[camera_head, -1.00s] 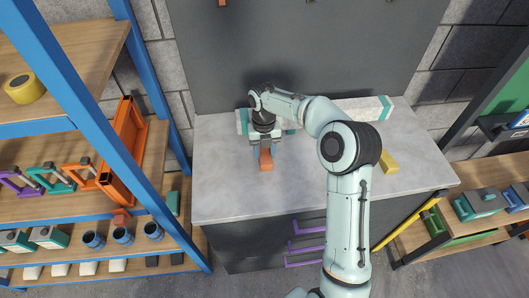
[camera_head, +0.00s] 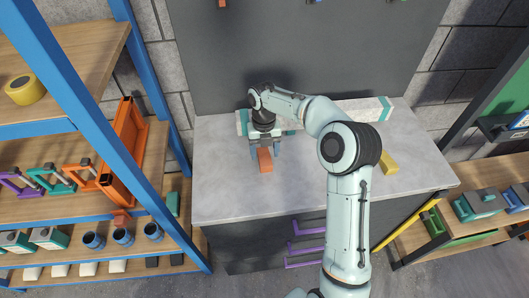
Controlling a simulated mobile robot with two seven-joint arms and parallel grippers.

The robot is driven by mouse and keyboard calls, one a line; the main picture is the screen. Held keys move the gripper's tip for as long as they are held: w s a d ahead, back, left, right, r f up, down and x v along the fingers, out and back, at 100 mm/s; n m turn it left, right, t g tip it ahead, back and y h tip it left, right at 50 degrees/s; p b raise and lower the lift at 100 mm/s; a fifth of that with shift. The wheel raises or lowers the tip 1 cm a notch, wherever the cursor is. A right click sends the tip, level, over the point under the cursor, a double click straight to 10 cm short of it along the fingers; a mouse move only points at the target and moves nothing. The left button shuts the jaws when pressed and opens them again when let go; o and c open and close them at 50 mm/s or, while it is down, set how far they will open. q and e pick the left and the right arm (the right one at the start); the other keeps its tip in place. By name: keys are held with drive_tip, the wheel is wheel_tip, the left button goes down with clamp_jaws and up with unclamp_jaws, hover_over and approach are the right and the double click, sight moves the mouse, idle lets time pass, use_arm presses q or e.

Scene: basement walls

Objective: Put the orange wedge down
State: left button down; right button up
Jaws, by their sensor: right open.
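The orange wedge (camera_head: 265,161) lies on the grey worktop (camera_head: 230,190), toward its left part. My right gripper (camera_head: 265,151) is above and behind it, pointing down, with its fingers spread apart on either side of the wedge's far end. The fingers look clear of the wedge's sides. The far end of the wedge is partly hidden under the gripper. My left gripper is not in view.
A long white piece with teal ends (camera_head: 365,110) lies along the back of the worktop, partly behind my right arm. A yellow block (camera_head: 389,163) lies to the right. A blue-framed shelf (camera_head: 70,95) stands at the left. The front left worktop is clear.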

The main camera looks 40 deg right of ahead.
sight(264, 153)
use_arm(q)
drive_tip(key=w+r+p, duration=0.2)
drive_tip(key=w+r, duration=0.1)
use_arm(e)
wheel_tip(264, 153, up, 11)
drive_tip(key=w, duration=0.1)
drive_tip(key=shift+d, duration=0.25)
drive_tip(key=shift+w, duration=0.1)
